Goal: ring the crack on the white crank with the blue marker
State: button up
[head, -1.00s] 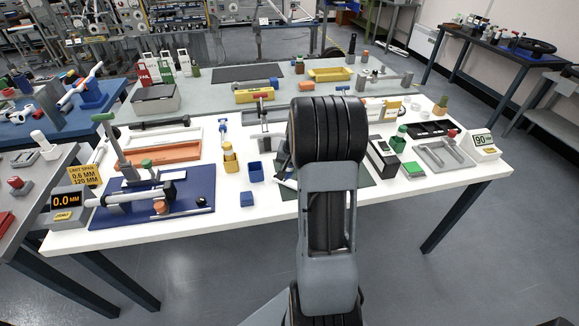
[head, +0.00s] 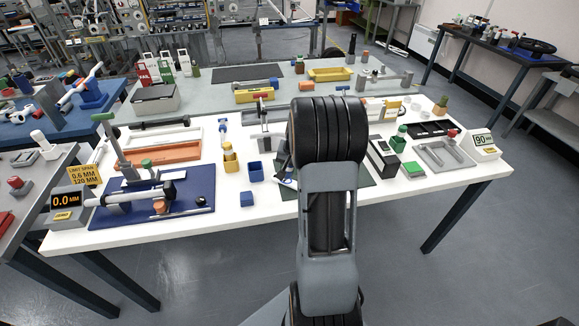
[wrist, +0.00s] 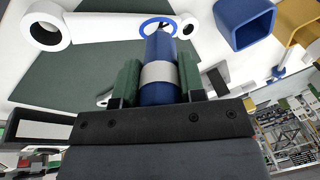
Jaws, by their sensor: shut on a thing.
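My gripper (wrist: 158,85) is shut on the blue marker (wrist: 158,50), which has a silver band and stands between the green fingers in the wrist view. The white crank (wrist: 95,30) lies across the top of the wrist view over a dark green mat (wrist: 70,72), with its large round eye at left and small eye at right. A blue ring (wrist: 147,22) shows on the crank near its small end, at the marker's far end. The marker's tip and any crack are hidden. In the head view my arm hides the gripper and most of the crank.
A blue cup (head: 256,171) and a yellow holder (head: 230,158) stand left of my arm. A blue mat (head: 190,185) with a measuring fixture lies further left. The white table's front right is clear.

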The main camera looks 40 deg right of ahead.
jog(key=shift+w+r+p+v, duration=0.1)
jog(key=shift+w+p+v, duration=0.15)
jog(key=shift+p+v, duration=0.75)
jog(key=shift+w+r+p+v, duration=0.1)
jog(key=shift+w+p+v, duration=0.2)
jog(key=shift+p+v, duration=0.65)
jog(key=shift+w+p+v, duration=0.25)
jog(key=shift+p+v, duration=0.3)
jog(key=shift+v, duration=0.9)
